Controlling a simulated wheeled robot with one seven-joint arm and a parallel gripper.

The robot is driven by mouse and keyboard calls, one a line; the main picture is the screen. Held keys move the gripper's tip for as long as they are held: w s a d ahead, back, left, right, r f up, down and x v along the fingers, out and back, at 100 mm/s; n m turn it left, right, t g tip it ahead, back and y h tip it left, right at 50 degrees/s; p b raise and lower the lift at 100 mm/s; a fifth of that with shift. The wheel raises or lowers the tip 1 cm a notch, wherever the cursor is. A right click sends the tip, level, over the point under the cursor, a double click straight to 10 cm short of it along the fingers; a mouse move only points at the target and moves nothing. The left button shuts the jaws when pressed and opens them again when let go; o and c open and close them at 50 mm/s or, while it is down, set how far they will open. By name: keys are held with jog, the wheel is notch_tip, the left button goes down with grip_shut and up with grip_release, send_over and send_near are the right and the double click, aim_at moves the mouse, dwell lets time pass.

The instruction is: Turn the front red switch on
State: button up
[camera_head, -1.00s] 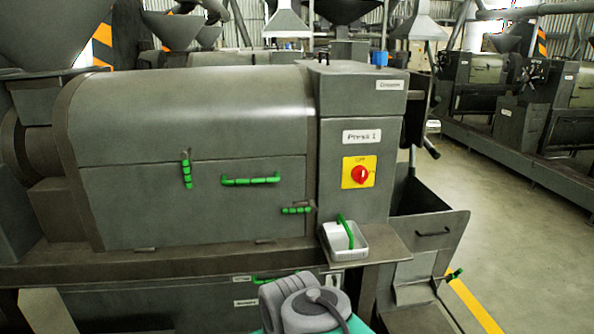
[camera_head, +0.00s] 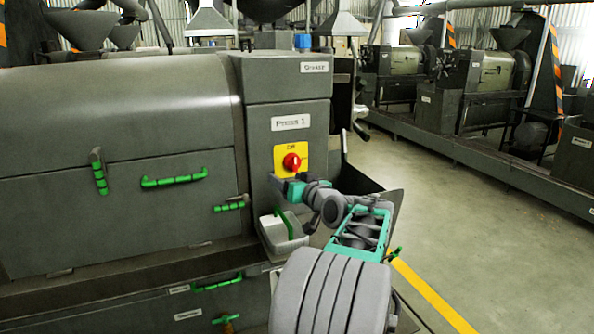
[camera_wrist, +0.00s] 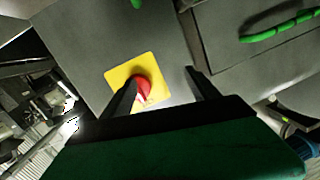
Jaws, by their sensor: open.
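The red switch (camera_head: 292,161) sits on a yellow plate (camera_head: 281,153) on the grey front panel of Press 1 in the head view. The switch also shows in the wrist view (camera_wrist: 142,87), on its yellow plate (camera_wrist: 151,70). My gripper (camera_wrist: 165,85) is open, its two dark fingers pointing at the panel. In the wrist view the switch lies close beside the left finger, partly hidden by it, within the gap's left side. I cannot tell whether they touch. In the head view the gripper's fingers are mostly hidden near the plate's lower edge.
A white tray (camera_head: 283,236) with a green handle stands on a ledge below the switch. Green handles (camera_head: 174,180) stick out from the press cover at left. An open metal bin lies right of the panel. The floor (camera_head: 440,210) at right is clear.

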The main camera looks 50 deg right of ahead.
aim_at(297, 163)
jog(key=s+d+r+h, duration=0.2)
jog(key=s+d, duration=0.2)
jog(key=shift+m+t, duration=0.3)
jog(key=shift+m, duration=0.1)
jog(key=x, duration=0.2)
jog(key=p+x, duration=0.1)
jog(key=x, duration=0.2)
jog(key=p+x, duration=0.1)
jog(key=x, duration=0.1)
jog(key=shift+w+d+f, duration=0.15)
jog(key=shift+w+f, duration=0.15)
jog(key=c, duration=1.4)
